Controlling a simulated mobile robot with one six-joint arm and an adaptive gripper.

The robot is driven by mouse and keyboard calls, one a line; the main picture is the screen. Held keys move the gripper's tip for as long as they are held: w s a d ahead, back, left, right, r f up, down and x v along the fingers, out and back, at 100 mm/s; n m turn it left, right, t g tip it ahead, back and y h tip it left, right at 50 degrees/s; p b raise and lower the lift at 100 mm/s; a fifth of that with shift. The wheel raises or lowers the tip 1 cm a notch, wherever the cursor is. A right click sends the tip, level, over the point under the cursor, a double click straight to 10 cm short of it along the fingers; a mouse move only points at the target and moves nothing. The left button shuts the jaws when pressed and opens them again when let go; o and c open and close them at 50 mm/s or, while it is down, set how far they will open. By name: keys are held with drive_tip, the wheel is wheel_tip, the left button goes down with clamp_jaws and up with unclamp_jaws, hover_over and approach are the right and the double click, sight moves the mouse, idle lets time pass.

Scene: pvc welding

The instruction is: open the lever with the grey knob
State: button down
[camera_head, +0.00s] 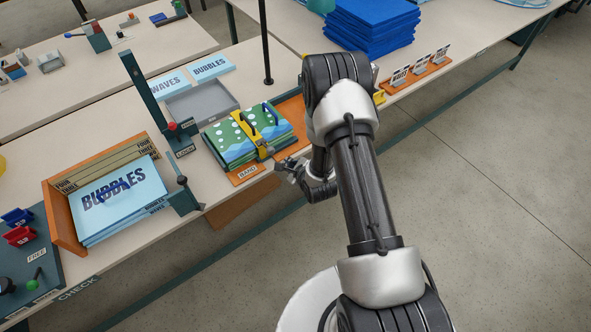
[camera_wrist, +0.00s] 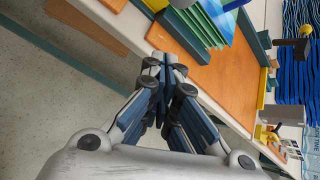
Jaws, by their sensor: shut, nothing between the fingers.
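A small dark grey knob (camera_head: 182,180) sits at the front of the teal welding machine (camera_head: 183,202), near the table's front edge, in the head view. A red knob (camera_head: 172,127) sits farther back, by a tall teal arm (camera_head: 140,85) that stands raised and tilted. My gripper (camera_head: 284,169) is at the table's front edge, well to the right of the grey knob and apart from it. In the wrist view my gripper (camera_wrist: 166,60) has its fingers together, with nothing held. The knobs cannot be made out in the wrist view.
An orange box (camera_head: 62,222) with blue BUBBLES sheets stands left of the machine. A strapped green-and-blue stack (camera_head: 235,138) lies just left of my gripper. An orange board (camera_wrist: 215,85) lies close by my fingers. A grey tray (camera_head: 200,103) is behind the machine. The floor in front is clear.

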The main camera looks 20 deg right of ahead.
sight(267, 147)
drive_tip(key=shift+w+a+r, duration=0.45)
drive_tip(key=shift+w+a, duration=0.1)
drive_tip(key=shift+a, duration=0.1)
drive_tip(key=shift+w+a+r, duration=0.45)
drive_tip(key=shift+w+a, duration=0.05)
drive_tip(key=shift+a, duration=0.15)
drive_tip(key=shift+r, duration=0.1)
drive_tip(key=shift+r+g+p, duration=0.3)
drive_tip(key=shift+g+p, duration=0.05)
drive_tip(key=shift+g, duration=0.05)
